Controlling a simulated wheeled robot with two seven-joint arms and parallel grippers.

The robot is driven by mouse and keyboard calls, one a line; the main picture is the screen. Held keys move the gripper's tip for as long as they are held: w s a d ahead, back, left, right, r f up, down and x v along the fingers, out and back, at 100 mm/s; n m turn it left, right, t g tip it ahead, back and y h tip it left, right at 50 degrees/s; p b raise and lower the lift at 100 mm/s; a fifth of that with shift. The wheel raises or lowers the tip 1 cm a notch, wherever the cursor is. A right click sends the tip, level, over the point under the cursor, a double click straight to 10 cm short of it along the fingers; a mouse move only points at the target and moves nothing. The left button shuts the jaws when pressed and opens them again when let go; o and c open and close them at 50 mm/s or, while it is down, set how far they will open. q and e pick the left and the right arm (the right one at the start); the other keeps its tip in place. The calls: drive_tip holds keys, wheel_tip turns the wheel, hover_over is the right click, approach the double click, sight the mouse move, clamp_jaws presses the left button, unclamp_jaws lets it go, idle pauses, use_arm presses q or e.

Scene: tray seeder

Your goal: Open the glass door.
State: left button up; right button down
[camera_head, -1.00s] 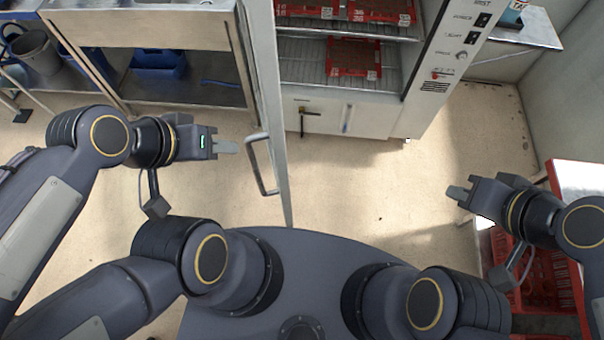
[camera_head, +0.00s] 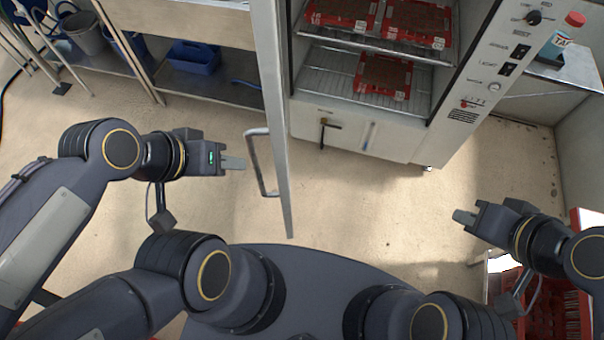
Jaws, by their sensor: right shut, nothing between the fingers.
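The glass door (camera_head: 271,90) of the tall cabinet (camera_head: 352,129) stands swung out towards me. I see it nearly edge-on, and the cabinet's front is uncovered. Its metal bar handle (camera_head: 258,165) is on the door's left face. My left gripper (camera_head: 234,163) is just left of the handle, pointing at it with a small gap and not touching. Its fingers overlap in this view, so their opening is hidden. My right gripper (camera_head: 463,217) is shut and empty, well to the right of the door over the floor.
Red trays (camera_head: 388,76) of dark soil sit on the cabinet's wire shelves. A metal table (camera_head: 215,22) with a blue crate (camera_head: 193,57) below stands at the left. Red crates (camera_head: 555,312) are at the lower right. The floor right of the door is clear.

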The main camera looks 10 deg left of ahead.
wheel_tip(320, 180, down, 30)
drive_tip(key=b, duration=2.9)
drive_tip(key=w+a+r+n+g+y+p, duration=0.55)
drive_tip(key=w+a+r+n+y, duration=0.2)
drive_tip(key=n, duration=0.45)
drive_tip(key=w+a+r+n+g+y+p, duration=0.5)
drive_tip(key=w+a+r+n+g+y, duration=0.15)
drive_tip(key=a+n, duration=0.35)
drive_tip(key=s+a+n+p, duration=0.1)
drive_tip(key=s+a, duration=0.3)
drive_tip(key=a, duration=0.8)
drive_tip(key=shift+a+f+t+h+p, duration=0.15)
drive_tip(key=shift+f+t+h+p, duration=0.15)
drive_tip(key=shift+t+p, duration=0.1)
